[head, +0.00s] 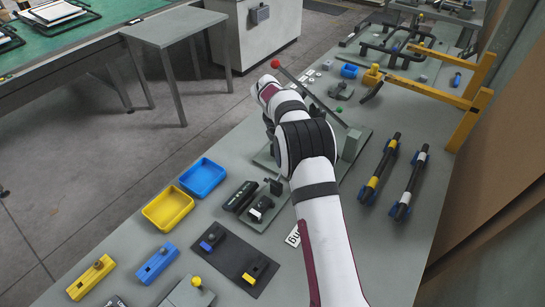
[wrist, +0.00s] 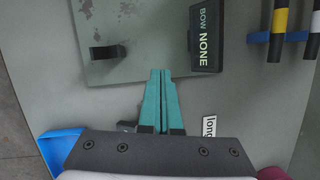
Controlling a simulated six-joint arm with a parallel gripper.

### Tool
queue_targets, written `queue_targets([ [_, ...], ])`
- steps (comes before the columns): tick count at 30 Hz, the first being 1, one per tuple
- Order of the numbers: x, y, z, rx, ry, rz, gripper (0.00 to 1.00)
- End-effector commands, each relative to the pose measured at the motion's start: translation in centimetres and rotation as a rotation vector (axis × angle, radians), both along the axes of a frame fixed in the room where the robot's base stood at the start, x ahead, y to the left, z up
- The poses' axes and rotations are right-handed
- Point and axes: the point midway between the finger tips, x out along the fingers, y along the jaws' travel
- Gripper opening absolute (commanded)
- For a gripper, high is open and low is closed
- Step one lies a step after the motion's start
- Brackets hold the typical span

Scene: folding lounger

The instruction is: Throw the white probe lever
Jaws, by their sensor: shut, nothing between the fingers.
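I cannot make out a white probe lever for certain. A dark fixture with a small white part (head: 261,208) stands left of my arm in the head view. A thin rod with a red ball end (head: 275,64) slants past the far end of my arm. My gripper (wrist: 161,72) shows in the wrist view with its teal fingers together and nothing between them. The fingertips are over the near edge of a grey-green plate (wrist: 145,45), between a dark bracket (wrist: 108,51) and a dark sign reading "BOW NONE" (wrist: 205,38). My arm hides the gripper in the head view.
A blue tray (head: 202,177) and a yellow tray (head: 167,208) lie left of my arm. A dark board (head: 232,262) carries blue and yellow parts. Yellow-banded (head: 381,168) and white-banded (head: 411,182) rods lie right. A yellow frame (head: 465,105) stands at the right edge.

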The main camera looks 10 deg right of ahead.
Motion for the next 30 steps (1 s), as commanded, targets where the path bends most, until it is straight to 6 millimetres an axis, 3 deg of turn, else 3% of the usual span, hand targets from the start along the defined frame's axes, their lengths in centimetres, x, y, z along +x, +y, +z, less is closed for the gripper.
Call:
queue_targets([
  [22,0.0,0.1,0.2,0.001,-0.001,0.000,0.00],
  [26,-0.1,0.6,2.0,0.000,-0.004,0.000,0.00],
  [30,-0.6,1.9,6.0,0.001,-0.006,0.001,0.00],
])
